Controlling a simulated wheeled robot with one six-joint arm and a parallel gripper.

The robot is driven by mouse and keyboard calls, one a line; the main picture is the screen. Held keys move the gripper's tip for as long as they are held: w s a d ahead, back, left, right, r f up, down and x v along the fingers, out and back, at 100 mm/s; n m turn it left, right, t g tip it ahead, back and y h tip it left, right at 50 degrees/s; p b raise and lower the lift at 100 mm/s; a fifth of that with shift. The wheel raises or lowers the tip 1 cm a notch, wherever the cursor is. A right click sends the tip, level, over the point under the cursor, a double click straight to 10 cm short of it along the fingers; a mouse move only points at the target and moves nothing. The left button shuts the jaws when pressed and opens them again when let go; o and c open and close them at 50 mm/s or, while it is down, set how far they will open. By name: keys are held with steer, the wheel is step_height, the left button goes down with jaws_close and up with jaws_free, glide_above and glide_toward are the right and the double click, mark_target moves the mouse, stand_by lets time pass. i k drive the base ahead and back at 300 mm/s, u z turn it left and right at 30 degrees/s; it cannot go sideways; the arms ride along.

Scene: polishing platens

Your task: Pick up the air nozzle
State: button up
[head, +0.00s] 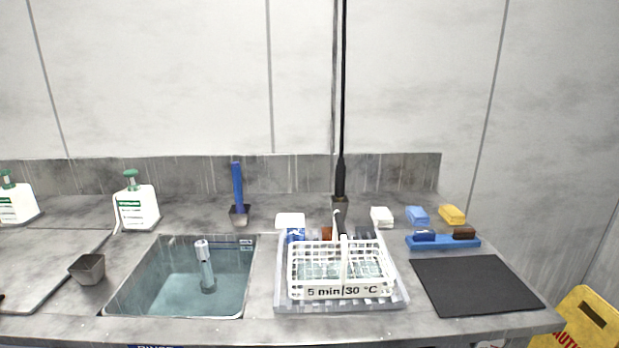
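My gripper is not in the head view.
A white wire basket (342,291) with a raised handle sits in a tray (399,298) before the black tool. A water-filled sink (150,290) lies left, a dark mat (475,282) right. White bottles (137,209) and coloured blocks (453,215) stand at the back.

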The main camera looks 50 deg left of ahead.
mark_target(340, 168)
steer(key=u, duration=0.7)
steer(key=i, duration=0.95)
steer(key=u, duration=0.95)
